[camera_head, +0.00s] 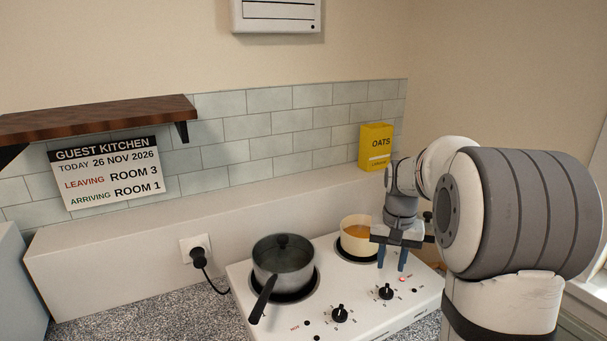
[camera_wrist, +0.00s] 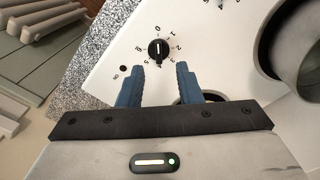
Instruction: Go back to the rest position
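My gripper (camera_head: 392,262) is above the right part of a white two-plate hob (camera_head: 359,308), its blue fingers pointing down. The fingers are apart with nothing between them in the wrist view (camera_wrist: 158,78). A black control knob (camera_wrist: 158,48) shows just past the fingertips there, with a dial of numbers around it. In the head view, the right knob (camera_head: 386,292) is below the fingers and the left knob (camera_head: 340,314) stands apart. A small red light (camera_head: 402,279) glows near the right knob.
A grey lidded pan (camera_head: 283,262) stands on the left plate, its handle toward the front. A wooden shelf (camera_head: 95,118) juts out at left.

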